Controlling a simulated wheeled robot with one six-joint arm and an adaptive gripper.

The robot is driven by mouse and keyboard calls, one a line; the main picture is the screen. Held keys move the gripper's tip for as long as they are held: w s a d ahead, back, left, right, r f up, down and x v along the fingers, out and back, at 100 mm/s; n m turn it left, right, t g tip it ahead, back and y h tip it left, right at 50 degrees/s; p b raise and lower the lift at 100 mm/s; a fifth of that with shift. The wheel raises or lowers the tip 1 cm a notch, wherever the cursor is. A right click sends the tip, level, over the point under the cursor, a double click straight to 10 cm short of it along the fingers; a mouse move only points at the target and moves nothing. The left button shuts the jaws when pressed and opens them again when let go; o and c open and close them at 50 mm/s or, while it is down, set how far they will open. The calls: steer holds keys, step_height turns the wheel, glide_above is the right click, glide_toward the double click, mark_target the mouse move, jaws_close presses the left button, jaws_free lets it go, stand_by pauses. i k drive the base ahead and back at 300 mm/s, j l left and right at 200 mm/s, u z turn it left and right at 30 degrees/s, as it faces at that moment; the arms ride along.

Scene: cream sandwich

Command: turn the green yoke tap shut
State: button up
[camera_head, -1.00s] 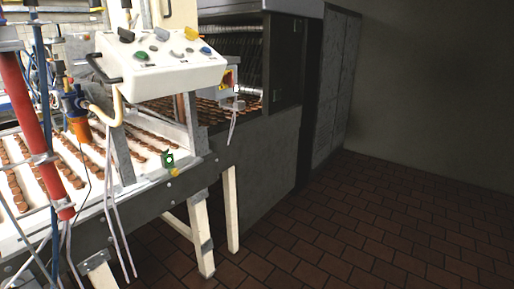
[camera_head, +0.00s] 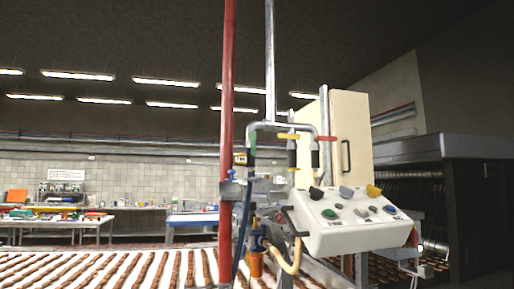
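A grey pipe yoke (camera_head: 285,126) stands at the middle of the view, bent like an upside-down U below a vertical grey pipe. A small green part (camera_head: 252,147) shows on its left leg; it looks like the green tap, but it is too small to tell its handle's angle. A yellow tap handle (camera_head: 287,136) and a red tap handle (camera_head: 327,138) lie roughly level to the right of it. My gripper is not in view.
A red pipe (camera_head: 227,120) rises just left of the yoke. A white control box (camera_head: 350,237) with coloured knobs and a cream cabinet (camera_head: 351,120) stand to the right. A conveyor with rows of brown biscuits (camera_head: 100,270) fills the lower left. Work tables stand behind.

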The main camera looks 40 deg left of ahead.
mark_target(253, 134)
steer(key=u, duration=1.15)
steer(key=l, duration=0.1)
